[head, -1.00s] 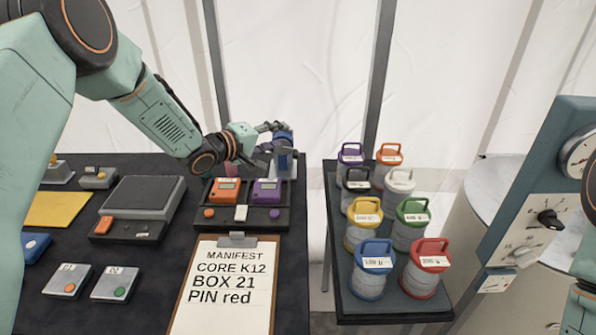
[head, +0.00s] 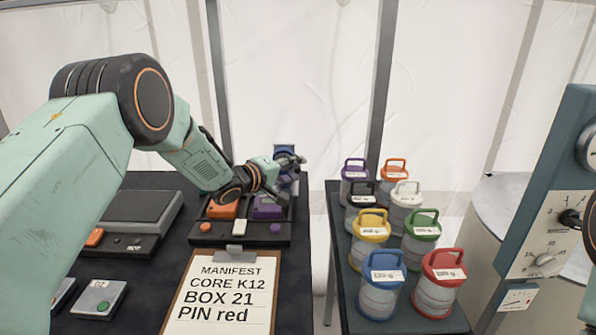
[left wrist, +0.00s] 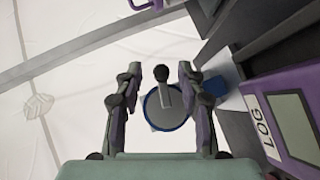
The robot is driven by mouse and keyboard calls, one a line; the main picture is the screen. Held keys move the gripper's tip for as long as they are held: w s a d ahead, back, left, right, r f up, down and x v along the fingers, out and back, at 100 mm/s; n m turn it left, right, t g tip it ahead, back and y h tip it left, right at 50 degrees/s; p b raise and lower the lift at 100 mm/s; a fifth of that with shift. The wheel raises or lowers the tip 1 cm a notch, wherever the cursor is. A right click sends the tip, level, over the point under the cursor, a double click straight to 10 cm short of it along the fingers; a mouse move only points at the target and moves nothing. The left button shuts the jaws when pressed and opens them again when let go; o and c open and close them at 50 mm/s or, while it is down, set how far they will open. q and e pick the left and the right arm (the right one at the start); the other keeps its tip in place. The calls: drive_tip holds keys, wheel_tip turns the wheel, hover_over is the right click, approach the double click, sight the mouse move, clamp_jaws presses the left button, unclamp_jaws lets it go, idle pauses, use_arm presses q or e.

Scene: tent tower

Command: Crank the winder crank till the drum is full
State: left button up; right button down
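The winder (head: 284,150) is a blue upright device at the back edge of the dark table, partly hidden behind my left gripper (head: 291,163). In the left wrist view, its crank shows end-on as a grey arm with a black knob (left wrist: 161,75), in front of a round grey face with a blue rim (left wrist: 167,118). My left gripper (left wrist: 160,74) is open there, one finger on each side of the knob, with gaps visible on both sides. How full the drum is cannot be seen.
An orange box (head: 222,209) and a purple box (head: 267,209) sit in a dark holder just below my left gripper. A clipboard (head: 222,285) lies in front. Several lidded canisters stand on a side stand (head: 345,300), right of a gap. A dial panel (head: 545,200) stands far right.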

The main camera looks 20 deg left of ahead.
use_arm(q)
drive_tip(key=shift+w+d+f, duration=0.1)
drive_tip(key=shift+w+f, duration=0.1)
drive_tip(key=shift+w, duration=0.25)
drive_tip(key=shift+w+d+f, duration=0.1)
drive_tip(key=shift+w+f, duration=0.1)
drive_tip(key=shift+w, duration=0.25)
drive_tip(key=shift+s+d+r, duration=0.1)
drive_tip(key=shift+d+r, duration=0.05)
drive_tip(key=shift+r, duration=0.05)
drive_tip(key=shift+w+f, duration=0.2)
drive_tip(key=c, duration=0.3)
drive_tip(key=shift+s+r, duration=0.15)
clamp_jaws()
